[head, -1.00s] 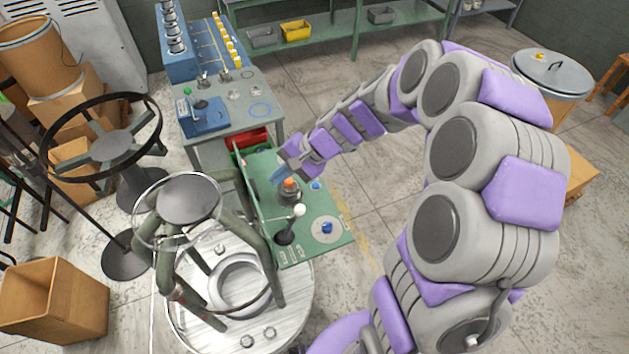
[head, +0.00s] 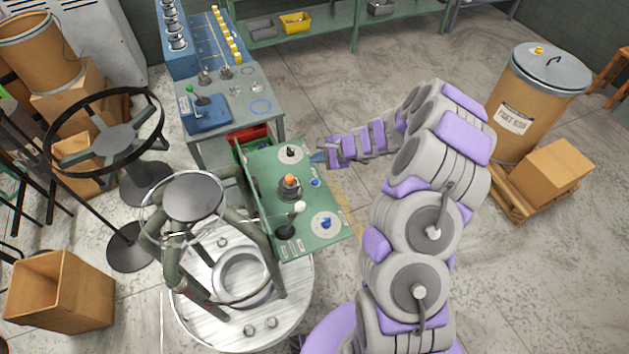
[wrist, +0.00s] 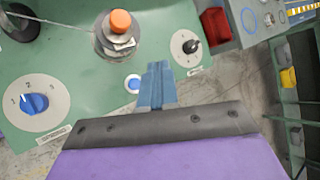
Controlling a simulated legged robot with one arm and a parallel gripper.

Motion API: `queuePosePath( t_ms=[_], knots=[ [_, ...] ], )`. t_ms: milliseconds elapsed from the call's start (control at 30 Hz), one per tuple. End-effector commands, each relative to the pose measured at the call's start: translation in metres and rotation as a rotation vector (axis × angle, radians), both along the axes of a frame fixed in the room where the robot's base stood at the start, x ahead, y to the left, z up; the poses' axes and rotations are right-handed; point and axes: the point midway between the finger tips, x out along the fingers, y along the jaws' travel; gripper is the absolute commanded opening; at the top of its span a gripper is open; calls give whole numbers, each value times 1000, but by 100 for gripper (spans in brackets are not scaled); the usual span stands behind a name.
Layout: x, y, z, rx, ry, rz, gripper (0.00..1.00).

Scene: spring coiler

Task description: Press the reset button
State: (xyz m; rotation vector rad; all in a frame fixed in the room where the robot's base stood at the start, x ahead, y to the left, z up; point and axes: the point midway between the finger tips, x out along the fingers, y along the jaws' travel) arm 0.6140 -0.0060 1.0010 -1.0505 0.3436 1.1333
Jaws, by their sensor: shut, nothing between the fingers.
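The green control panel (head: 262,203) carries a small blue push button (head: 315,183) near its right edge; in the wrist view this blue button (wrist: 133,85) has a white ring. An orange-topped button (head: 290,182) on a metal base stands left of it; the orange cap also shows in the wrist view (wrist: 121,22). I cannot read which one is labelled reset. My gripper (head: 317,158) is at the panel's right edge, above the blue button in the picture. Its blue fingers (wrist: 157,72) are shut and empty, apart from the blue button, which lies just left of them in the wrist view.
A black knob on a white dial (head: 291,153), a blue knob (head: 326,223) and a white-tipped lever (head: 299,207) share the panel. The coiler's round metal table (head: 190,325) stands at left front.

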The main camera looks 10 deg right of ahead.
Motion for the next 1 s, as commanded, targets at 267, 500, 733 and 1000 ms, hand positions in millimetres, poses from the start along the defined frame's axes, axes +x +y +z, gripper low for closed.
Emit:
queuePosePath(
  t_ms=[267, 500, 733, 1000],
  knots=[
    [0, 0, -5, -1, 0, 1, 0],
    [0, 0, -26, 1, 2, 1, 0],
    [-1, 0, -58, 1, 3, 1, 0],
    [0, 1, -85, 0, 0, 2, 0]
  ],
)
